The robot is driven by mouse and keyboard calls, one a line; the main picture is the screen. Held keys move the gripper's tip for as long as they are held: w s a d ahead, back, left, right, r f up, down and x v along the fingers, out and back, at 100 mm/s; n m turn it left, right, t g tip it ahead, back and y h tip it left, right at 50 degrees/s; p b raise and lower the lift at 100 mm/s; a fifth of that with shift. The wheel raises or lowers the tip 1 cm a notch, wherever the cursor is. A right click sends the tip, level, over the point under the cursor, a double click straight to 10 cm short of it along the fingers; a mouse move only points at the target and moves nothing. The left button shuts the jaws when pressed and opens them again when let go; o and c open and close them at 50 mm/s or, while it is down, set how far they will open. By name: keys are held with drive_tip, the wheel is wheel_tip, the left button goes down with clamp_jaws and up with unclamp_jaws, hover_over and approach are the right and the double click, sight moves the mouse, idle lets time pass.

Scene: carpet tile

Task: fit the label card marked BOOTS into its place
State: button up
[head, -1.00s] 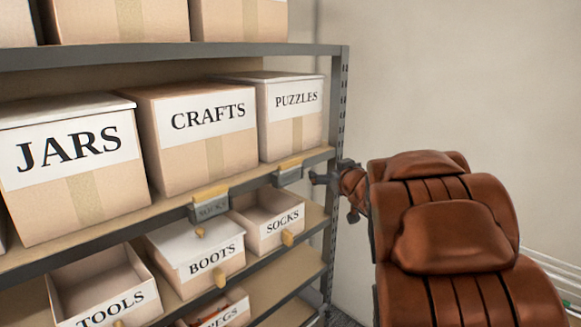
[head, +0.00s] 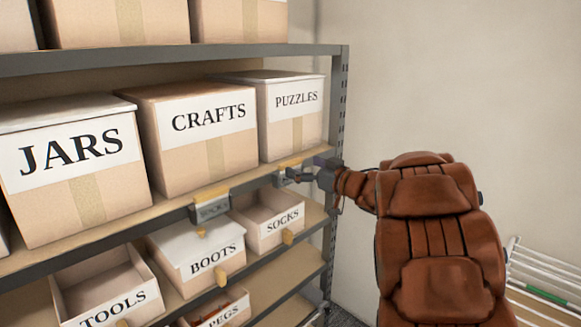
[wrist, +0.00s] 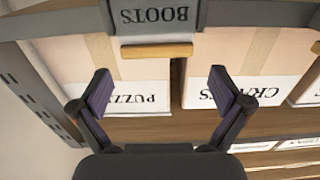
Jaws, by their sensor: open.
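The BOOTS label card (wrist: 155,17) sits in a grey holder on the shelf edge, upside down in the wrist view, with a wooden grip strip (wrist: 157,50) on it. In the head view this holder (head: 284,178) is above the SOCKS box (head: 264,222). A second grey holder (head: 210,209), above the BOOTS box (head: 203,255), carries a card that seems to read SOCKS. My gripper (wrist: 162,84) is open and empty, its fingers apart on either side of the strip's line and short of it. It also shows at the right holder in the head view (head: 300,176).
Boxes marked PUZZLES (head: 290,115), CRAFTS (head: 205,140) and JARS (head: 75,165) stand on the shelf above the holders. TOOLS (head: 105,285) and PEGS (head: 222,308) boxes are lower. The shelf's metal post (head: 338,120) is close to my arm. A white rack (head: 540,285) stands at right.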

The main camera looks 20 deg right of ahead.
sight(293, 163)
drive_tip(key=shift+p+x, duration=0.95)
drive_tip(key=shift+x, duration=1.7)
drive_tip(key=shift+d+f, duration=0.15)
drive_tip(key=shift+c, duration=0.4)
drive_tip(key=c, duration=0.5)
